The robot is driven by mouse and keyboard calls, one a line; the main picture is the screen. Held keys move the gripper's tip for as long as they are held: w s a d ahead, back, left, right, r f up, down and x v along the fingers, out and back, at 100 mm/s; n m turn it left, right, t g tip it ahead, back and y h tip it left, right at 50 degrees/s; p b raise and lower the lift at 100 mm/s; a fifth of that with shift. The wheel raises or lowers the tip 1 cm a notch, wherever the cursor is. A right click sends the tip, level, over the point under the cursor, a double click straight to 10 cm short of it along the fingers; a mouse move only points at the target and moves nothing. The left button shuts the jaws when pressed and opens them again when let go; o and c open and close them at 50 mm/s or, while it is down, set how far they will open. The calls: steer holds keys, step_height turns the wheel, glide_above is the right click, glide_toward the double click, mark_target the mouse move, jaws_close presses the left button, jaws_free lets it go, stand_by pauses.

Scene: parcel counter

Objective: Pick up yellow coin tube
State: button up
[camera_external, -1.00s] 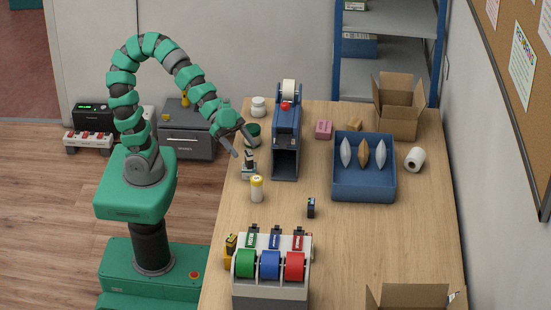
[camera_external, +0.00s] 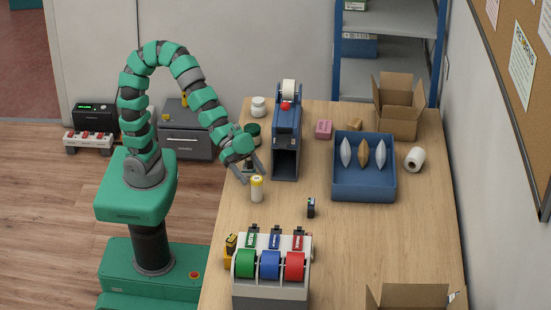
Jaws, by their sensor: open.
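The yellow coin tube (camera_external: 257,190) stands upright near the left edge of the wooden counter. It is a pale cylinder with a yellow top. My gripper (camera_external: 253,176) is open, with its fingers pointing down and to the right, just above and behind the tube's top in the picture. I cannot tell whether a finger touches the tube. Nothing is held between the fingers.
A blue tape machine (camera_external: 286,135) stands close to the right of my gripper. A dark green cup (camera_external: 253,129) and a white jar (camera_external: 258,106) are behind it. A tape dispenser with coloured rolls (camera_external: 270,290) is in front. A blue tray (camera_external: 363,192) is further right.

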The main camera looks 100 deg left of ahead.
mark_target(261, 187)
steer(key=shift+b+x, duration=0.45)
steer(key=shift+x, duration=2.3)
steer(key=shift+r, duration=0.1)
steer(key=c, duration=1.2)
